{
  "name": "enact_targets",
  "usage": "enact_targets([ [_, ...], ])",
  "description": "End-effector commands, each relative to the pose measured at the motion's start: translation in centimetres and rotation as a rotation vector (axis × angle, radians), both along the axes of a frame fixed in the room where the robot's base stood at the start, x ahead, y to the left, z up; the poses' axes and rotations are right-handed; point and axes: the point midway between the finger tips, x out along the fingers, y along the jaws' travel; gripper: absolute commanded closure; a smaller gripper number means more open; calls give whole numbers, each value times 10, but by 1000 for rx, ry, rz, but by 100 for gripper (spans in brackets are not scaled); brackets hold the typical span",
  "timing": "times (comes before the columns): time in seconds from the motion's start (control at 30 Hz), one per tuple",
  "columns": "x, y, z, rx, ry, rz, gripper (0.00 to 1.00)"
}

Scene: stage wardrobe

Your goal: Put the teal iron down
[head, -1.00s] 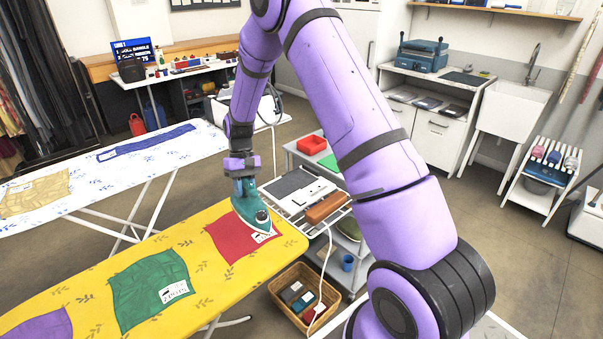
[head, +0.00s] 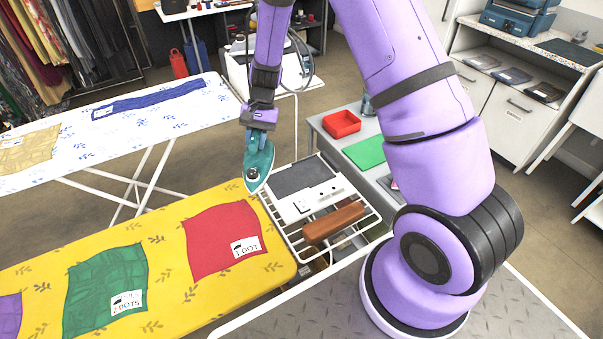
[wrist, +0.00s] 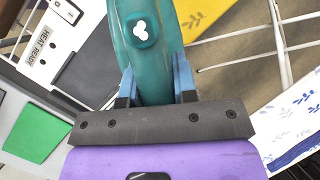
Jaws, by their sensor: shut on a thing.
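My gripper (head: 259,127) is shut on the teal iron (head: 258,163), which also shows between the two fingers in the wrist view (wrist: 133,55). The iron hangs with its pointed end downward, near the far right end of the yellow ironing board (head: 170,245). It looks raised clear of the cloth; its exact height is hard to tell. Right of it is a rest with a dark pad (head: 303,176), a white panel and a white wire rack (head: 352,243). The wrist view shows a "HEAT READY" label (wrist: 40,43) on the panel.
A red cloth (head: 216,236) marked 1 dot, a green cloth (head: 105,280) and a purple cloth (head: 9,318) lie on the yellow board. A brown block (head: 333,222) sits on the rack. A red tray (head: 341,123) and green mat (head: 365,152) are behind. A white board (head: 150,125) stands left.

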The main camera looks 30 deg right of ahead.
Motion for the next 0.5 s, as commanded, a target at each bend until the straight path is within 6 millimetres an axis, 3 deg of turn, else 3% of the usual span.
enact_targets([
  [0.23, -23, 16, -6, -3, 1, -371, 100],
  [0.5, -57, 10, -18, -7, 4, -718, 100],
])
